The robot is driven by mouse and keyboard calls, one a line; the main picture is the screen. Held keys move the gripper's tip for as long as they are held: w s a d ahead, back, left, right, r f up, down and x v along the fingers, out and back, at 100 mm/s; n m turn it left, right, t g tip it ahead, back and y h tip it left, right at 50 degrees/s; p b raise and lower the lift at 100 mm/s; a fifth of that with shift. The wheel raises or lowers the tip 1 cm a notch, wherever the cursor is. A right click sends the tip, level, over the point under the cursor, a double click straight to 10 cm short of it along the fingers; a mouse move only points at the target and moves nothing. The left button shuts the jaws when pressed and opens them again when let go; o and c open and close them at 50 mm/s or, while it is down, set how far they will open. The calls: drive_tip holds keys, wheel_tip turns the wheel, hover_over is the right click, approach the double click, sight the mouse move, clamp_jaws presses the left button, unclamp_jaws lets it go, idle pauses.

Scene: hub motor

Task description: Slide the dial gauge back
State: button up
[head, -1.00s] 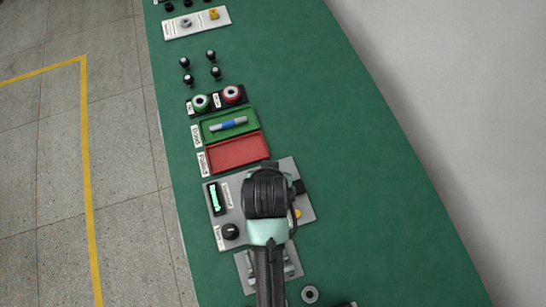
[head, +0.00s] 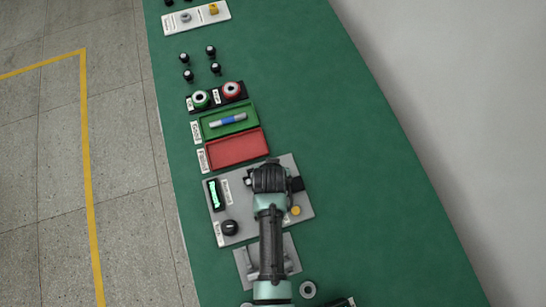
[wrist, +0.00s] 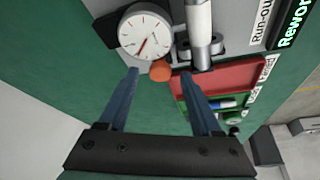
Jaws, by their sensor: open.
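The dial gauge (wrist: 145,36), with a round white face and a red needle, shows at the top of the wrist view. An orange-red knob (wrist: 161,70) sits just below its rim. My gripper (wrist: 160,78) is open and empty, its two blue fingers on either side of the knob in the picture. Whether either finger touches it I cannot tell. A metal and white cylinder (wrist: 199,25) stands beside the gauge. In the head view my gripper (head: 270,180) is over the grey plate (head: 244,225) and hides most of the gauge.
A red tray (head: 237,149) and a green tray (head: 218,134) holding a blue-and-grey part (head: 228,120) lie beyond the plate. A lit display (head: 214,194) and a black knob (head: 230,227) are at the plate's left. The green bench (head: 370,200) is clear on the right.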

drive_tip(key=shift+w+f, duration=0.25)
drive_tip(key=shift+f, duration=0.25)
clamp_jaws()
idle(1.2)
